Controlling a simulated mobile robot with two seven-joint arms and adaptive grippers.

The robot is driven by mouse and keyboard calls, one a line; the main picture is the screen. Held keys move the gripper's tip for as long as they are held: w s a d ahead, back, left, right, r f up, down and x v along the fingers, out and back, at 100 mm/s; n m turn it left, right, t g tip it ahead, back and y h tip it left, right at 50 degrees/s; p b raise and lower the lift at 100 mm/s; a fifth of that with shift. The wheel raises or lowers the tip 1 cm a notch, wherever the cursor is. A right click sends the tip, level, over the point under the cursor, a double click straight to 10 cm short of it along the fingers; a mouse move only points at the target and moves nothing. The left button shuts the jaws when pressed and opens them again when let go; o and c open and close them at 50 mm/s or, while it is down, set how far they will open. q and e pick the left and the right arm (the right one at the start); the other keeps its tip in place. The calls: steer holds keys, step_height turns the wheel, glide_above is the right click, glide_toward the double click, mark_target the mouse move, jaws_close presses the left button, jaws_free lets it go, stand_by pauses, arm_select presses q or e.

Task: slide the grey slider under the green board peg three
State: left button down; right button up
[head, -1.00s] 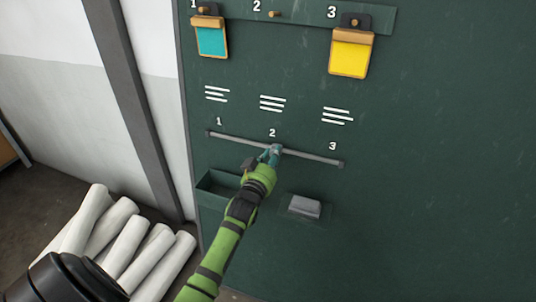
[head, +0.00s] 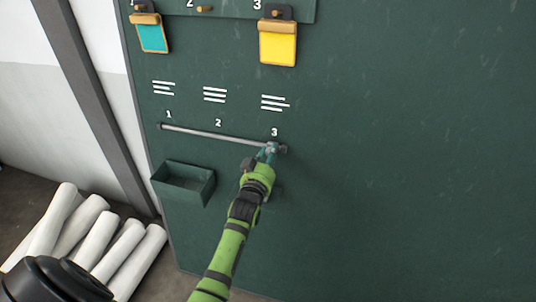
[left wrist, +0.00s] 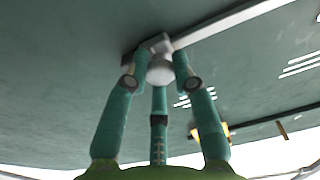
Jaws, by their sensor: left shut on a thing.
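The green board (head: 400,160) carries a grey rail (head: 210,134) with the numbers 1, 2 and 3 above it. My left gripper (head: 270,150) is at the rail's right end, just under the 3. In the left wrist view its teal fingers (left wrist: 159,78) are closed around the round knob of the grey slider (left wrist: 160,68), which sits on the rail. In the head view the fingers hide much of the slider (head: 272,146). Above, peg one bears a teal card (head: 152,38), peg two (head: 204,9) is bare, and peg three bears a yellow card (head: 278,44). My right gripper is not in view.
An empty green tray (head: 183,184) is fixed to the board below the rail's left half. A grey post (head: 95,100) runs beside the board. The board's right side is clear.

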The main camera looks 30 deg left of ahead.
arm_select(q)
steer(key=shift+w+d+r, duration=0.15)
steer(key=shift+d+r, duration=0.05)
steer(key=shift+r, duration=0.3)
steer(key=c, duration=1)
jaws_free()
steer(key=shift+d+f, duration=0.1)
steer(key=shift+f, duration=0.05)
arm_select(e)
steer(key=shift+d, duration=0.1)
arm_select(q)
steer(key=v, duration=1.2)
steer(key=shift+f, duration=0.1)
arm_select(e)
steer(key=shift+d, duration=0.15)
